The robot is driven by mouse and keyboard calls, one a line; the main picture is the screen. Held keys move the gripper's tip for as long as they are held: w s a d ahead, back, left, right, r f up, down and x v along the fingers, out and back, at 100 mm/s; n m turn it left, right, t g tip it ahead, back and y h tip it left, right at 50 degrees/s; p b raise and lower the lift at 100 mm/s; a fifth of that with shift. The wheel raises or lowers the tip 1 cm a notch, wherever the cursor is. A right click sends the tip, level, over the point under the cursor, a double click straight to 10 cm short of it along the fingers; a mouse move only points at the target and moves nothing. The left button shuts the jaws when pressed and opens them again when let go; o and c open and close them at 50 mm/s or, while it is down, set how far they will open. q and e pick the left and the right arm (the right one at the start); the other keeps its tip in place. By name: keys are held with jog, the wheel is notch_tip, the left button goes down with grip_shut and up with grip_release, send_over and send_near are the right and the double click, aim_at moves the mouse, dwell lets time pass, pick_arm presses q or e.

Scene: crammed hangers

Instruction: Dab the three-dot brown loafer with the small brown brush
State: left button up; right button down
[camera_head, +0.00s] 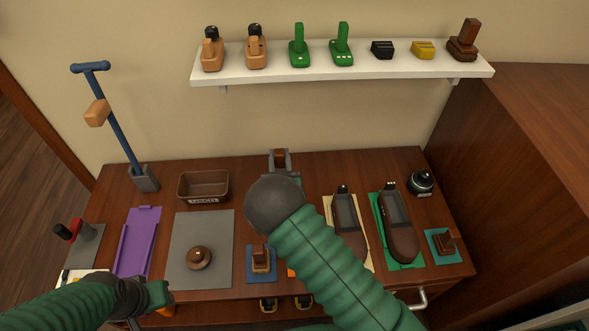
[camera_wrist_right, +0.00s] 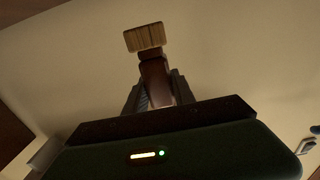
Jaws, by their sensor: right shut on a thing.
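My right gripper (camera_head: 280,158) is shut on a small brown brush (camera_head: 280,155) above the back of the desk. In the right wrist view the brush (camera_wrist_right: 155,70) stands out of the jaws, with its pale bristle block (camera_wrist_right: 144,37) at the far end, touching nothing. Two brown loafers lie at the right of the desk: one (camera_head: 351,240) on a cream mat, one (camera_head: 403,243) on a green mat. I cannot read dots on either. My left gripper (camera_head: 150,298) is low at the left front; its jaws are not clear.
The desk also holds a brown tray (camera_head: 204,200), a grey mat (camera_head: 190,230) with a round brown piece (camera_head: 199,258), a purple tray (camera_head: 138,240), a blue stand (camera_head: 120,130) and a black jar (camera_head: 421,182). A white shelf (camera_head: 270,75) hangs above. My right forearm hides the desk's middle.

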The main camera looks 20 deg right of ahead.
jog(key=shift+w+d+r, duration=0.1)
jog(key=shift+w, duration=0.1)
jog(key=shift+s+d+f+b, duration=0.1)
jog(key=shift+f+b, duration=0.1)
jog(key=shift+b, duration=0.15)
notch_tip(320, 180, down, 5)
jog(key=b, duration=0.3)
jog(key=shift+b, duration=0.4)
jog(key=shift+f, duration=0.15)
jog(key=shift+s+f+b, duration=0.1)
jog(key=shift+f+b, duration=0.4)
dwell(0.8)
notch_tip(320, 180, up, 7)
jog(key=p, duration=0.5)
jog(key=shift+r+p, duration=0.15)
jog(key=shift+p, duration=0.15)
dwell(0.3)
